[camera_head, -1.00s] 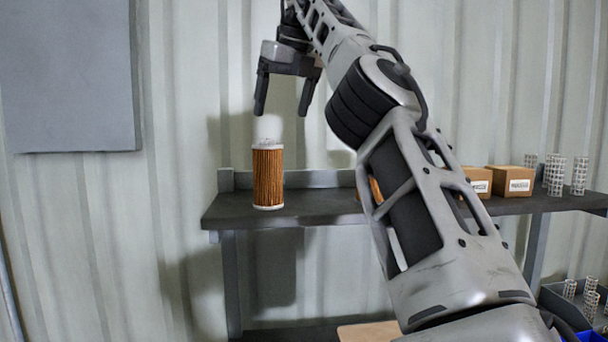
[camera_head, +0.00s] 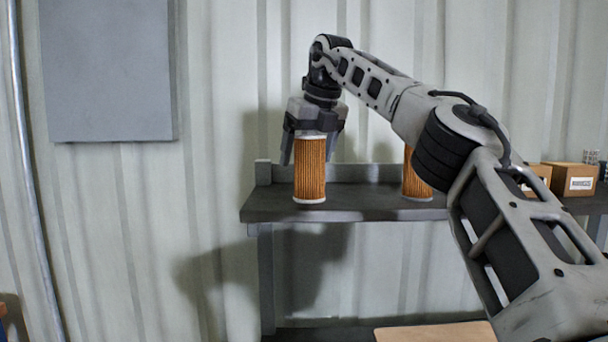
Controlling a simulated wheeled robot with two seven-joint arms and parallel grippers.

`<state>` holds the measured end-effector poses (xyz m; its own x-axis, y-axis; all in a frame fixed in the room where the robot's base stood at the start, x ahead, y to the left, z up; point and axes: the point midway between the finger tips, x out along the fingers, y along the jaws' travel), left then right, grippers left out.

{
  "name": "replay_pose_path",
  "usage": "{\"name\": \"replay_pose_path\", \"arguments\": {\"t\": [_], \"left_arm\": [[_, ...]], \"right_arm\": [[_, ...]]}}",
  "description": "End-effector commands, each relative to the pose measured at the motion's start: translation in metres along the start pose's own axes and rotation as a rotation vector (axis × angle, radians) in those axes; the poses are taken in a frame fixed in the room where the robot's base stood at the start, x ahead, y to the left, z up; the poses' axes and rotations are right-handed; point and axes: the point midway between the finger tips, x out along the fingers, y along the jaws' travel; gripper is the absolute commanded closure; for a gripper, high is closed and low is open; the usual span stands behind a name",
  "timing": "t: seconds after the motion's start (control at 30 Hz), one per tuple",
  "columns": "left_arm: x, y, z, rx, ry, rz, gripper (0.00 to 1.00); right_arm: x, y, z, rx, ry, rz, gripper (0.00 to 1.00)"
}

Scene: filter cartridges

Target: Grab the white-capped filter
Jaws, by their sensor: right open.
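A filter (camera_head: 310,172) with brown pleats and a pale lower rim stands upright at the left end of the dark shelf (camera_head: 350,206). The gripper's fingers are open, one on each side of the filter's upper part. I cannot tell whether they touch it. A second pleated filter (camera_head: 416,178) stands farther right on the shelf, partly hidden behind my right arm; its top is not clear. My left gripper is not in view.
Cardboard boxes (camera_head: 573,180) stand at the shelf's right part, with metal mesh cylinders (camera_head: 590,157) behind. A flat tan board (camera_head: 435,332) lies lower down. A corrugated wall is close behind the shelf. The shelf between the two filters is clear.

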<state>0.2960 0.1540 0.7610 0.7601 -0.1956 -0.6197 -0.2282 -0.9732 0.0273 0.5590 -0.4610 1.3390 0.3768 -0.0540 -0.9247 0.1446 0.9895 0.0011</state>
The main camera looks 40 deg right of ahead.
Motion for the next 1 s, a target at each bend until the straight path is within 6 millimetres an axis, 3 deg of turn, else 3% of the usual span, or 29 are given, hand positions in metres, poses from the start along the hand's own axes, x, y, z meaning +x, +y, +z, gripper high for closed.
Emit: {"name": "replay_pose_path", "arguments": {"t": [0.03, 0.27, 0.43, 0.47, 0.77, 1.0], "left_arm": [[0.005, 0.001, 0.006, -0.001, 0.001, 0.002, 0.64], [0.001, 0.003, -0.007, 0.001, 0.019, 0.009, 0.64], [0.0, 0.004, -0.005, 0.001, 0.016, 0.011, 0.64], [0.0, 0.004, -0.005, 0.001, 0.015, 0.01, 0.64], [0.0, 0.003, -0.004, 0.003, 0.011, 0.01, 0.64], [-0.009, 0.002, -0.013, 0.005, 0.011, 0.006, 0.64]], "right_arm": [[0.008, -0.003, -0.004, 0.004, -0.001, -0.001, 0.18], [0.005, -0.005, -0.004, 0.007, 0.0, -0.003, 0.18], [0.005, -0.005, -0.004, 0.007, 0.0, -0.003, 0.63], [0.005, -0.005, -0.004, 0.007, 0.0, -0.003, 0.66], [0.003, -0.004, -0.003, 0.006, -0.001, -0.003, 0.66], [-0.02, -0.004, 0.006, 0.007, -0.002, -0.002, 0.66]]}}
